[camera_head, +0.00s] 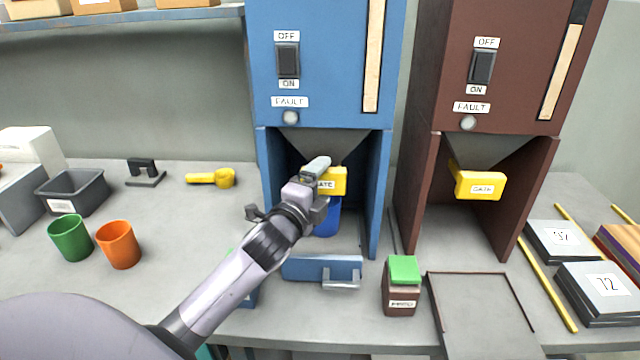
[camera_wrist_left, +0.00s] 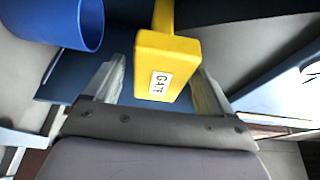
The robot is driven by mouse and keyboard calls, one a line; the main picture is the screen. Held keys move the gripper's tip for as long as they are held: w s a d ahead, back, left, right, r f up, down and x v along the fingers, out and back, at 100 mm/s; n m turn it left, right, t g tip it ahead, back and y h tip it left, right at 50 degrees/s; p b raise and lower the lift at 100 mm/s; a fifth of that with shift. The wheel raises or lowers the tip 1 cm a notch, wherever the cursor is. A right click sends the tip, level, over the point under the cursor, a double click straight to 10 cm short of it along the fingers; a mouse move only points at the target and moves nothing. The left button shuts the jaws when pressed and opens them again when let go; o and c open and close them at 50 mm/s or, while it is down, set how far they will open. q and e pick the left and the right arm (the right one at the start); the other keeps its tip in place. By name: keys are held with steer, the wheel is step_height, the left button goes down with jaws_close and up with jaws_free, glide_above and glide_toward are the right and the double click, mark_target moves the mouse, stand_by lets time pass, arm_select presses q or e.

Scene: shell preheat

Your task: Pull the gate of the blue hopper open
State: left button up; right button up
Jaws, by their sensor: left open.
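The blue hopper (camera_head: 330,95) stands at the middle back of the bench. Its yellow gate handle (camera_head: 334,181), labelled GATE, sticks out under the funnel. My left gripper (camera_head: 316,172) is at this handle and partly covers its left side. In the left wrist view the handle (camera_wrist_left: 167,62) lies between the two open fingers of the gripper (camera_wrist_left: 157,78), with a gap visible on the left; contact on the right is hard to tell. A blue cup (camera_head: 328,220) stands below the gate, partly hidden by my arm; it also shows in the left wrist view (camera_wrist_left: 62,18). My right gripper is not in view.
A brown hopper (camera_head: 490,100) with its own yellow gate (camera_head: 480,184) stands on the right. Green (camera_head: 70,238) and orange (camera_head: 118,245) cups stand left.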

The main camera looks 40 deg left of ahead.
mark_target(331, 185)
arm_select(q)
steer(key=c, duration=1.4)
steer(key=s+d, duration=0.1)
steer(key=s, duration=0.1)
steer(key=s+d+p, duration=0.1)
steer(key=s, duration=0.1)
steer(key=shift+d, duration=0.3)
steer(key=shift+f, duration=0.15)
steer(key=o, duration=1.1)
steer(key=shift+d, duration=0.1)
steer(key=shift+c, duration=0.2)
steer(key=o, duration=0.3)
steer(key=shift+s, duration=0.1)
steer(key=shift+o, duration=0.2)
steer(key=s+d, duration=0.1)
steer(key=s, duration=0.6)
steer(key=shift+b, duration=0.3)
